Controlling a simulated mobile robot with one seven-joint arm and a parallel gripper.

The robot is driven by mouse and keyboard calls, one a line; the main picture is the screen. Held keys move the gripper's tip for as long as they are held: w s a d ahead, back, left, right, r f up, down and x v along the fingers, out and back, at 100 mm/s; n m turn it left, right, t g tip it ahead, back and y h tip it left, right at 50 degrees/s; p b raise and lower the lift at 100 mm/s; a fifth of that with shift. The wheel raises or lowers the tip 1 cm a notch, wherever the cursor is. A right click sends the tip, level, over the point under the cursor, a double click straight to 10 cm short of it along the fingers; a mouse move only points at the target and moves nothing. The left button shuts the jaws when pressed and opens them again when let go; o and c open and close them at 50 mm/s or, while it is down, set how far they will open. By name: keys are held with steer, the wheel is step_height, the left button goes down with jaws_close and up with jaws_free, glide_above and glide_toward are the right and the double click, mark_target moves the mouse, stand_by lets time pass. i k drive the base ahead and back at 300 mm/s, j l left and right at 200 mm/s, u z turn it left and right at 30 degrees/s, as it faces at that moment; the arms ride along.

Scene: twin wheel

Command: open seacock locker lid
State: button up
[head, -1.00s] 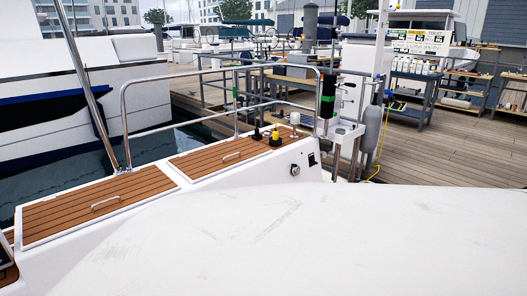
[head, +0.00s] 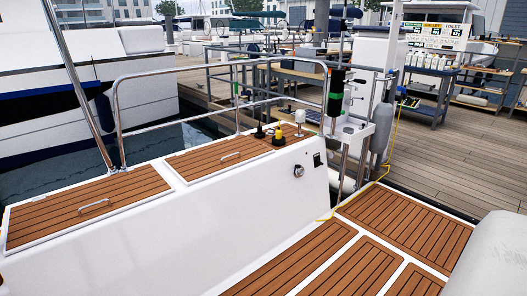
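Two teak-planked lids lie flat and closed on top of the white side bench. Planked teak panels (head: 345,268) with white borders also lie in the cockpit floor. No readable label shows which one is the seacock locker lid. My gripper is not in view.
A steel rail (head: 180,74) rises behind the bench. A yellow line (head: 335,209) runs across the floor edge near a post. A rounded white surface (head: 497,262) fills the lower right corner; I cannot tell what it is. Dock workbenches stand beyond.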

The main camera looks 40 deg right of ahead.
mark_target(192, 167)
steer(key=z, duration=0.95)
steer(key=i+l+u, duration=0.15)
steer(key=i+l, duration=0.2)
steer(key=i, duration=0.15)
steer(key=i+l+u, duration=0.15)
steer(key=i+l, duration=0.25)
steer(key=i, duration=0.15)
steer(key=i+l+u, duration=0.15)
steer(key=i+l, duration=0.3)
steer(key=i+l+u, duration=0.2)
steer(key=i+l, duration=0.3)
steer(key=i+l+u, duration=0.15)
steer(key=i+l, duration=0.25)
steer(key=l, duration=0.15)
steer(key=i+l+u, duration=0.15)
steer(key=i+l, duration=0.25)
steer(key=l, duration=0.25)
steer(key=k, duration=0.35)
